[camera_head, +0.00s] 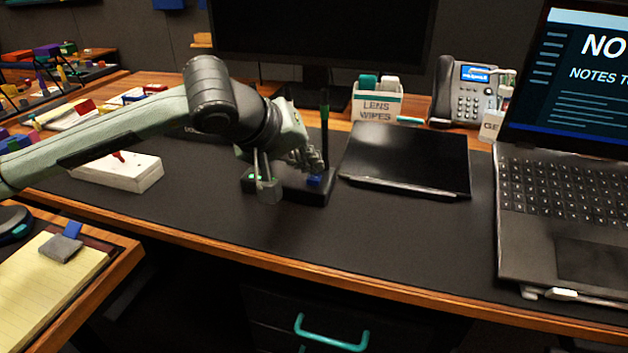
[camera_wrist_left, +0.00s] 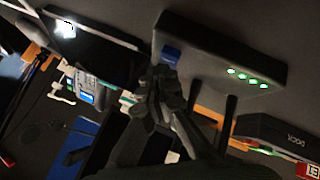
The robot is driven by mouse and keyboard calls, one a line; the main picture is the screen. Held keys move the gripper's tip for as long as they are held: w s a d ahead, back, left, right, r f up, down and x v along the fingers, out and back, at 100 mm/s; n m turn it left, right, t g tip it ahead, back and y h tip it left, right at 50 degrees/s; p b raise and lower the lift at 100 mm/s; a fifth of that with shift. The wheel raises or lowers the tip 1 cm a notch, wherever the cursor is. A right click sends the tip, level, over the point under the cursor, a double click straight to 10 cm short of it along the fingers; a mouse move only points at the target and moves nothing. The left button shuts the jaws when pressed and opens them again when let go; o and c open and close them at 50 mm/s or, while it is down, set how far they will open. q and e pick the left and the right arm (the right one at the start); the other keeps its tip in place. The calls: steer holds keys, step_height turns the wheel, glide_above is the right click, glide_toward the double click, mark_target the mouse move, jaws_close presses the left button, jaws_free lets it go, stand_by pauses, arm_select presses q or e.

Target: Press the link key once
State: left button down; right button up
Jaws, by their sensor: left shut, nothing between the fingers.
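A dark box with antennas (camera_head: 293,192) stands on the black desk mat in the head view, with a blue key (camera_head: 315,180) at its right end. No label is readable on this key. In the left wrist view the box (camera_wrist_left: 215,58) shows a row of green and pale lights, and the blue key (camera_wrist_left: 171,54) is at its left end. My left gripper (camera_head: 318,167) is shut and empty, its fingertips right by the blue key. In the left wrist view the fingertips (camera_wrist_left: 163,76) overlap the key's lower edge; I cannot tell whether they touch it.
A closed black laptop or tablet (camera_head: 405,160) lies close right of the box. Behind are a lens wipes box (camera_head: 376,108), a monitor (camera_head: 320,40) and a desk phone (camera_head: 466,92). An open laptop (camera_head: 560,190) is at right, a white box (camera_head: 118,172) at left. The front mat is clear.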

mark_target(311, 179)
arm_select(q)
steer(key=shift+f+b, duration=0.55)
steer(key=shift+b, duration=0.15)
stand_by(0.9)
steer(key=shift+r, duration=0.85)
steer(key=shift+r+p, duration=1.05)
steer(key=shift+r, duration=1.45)
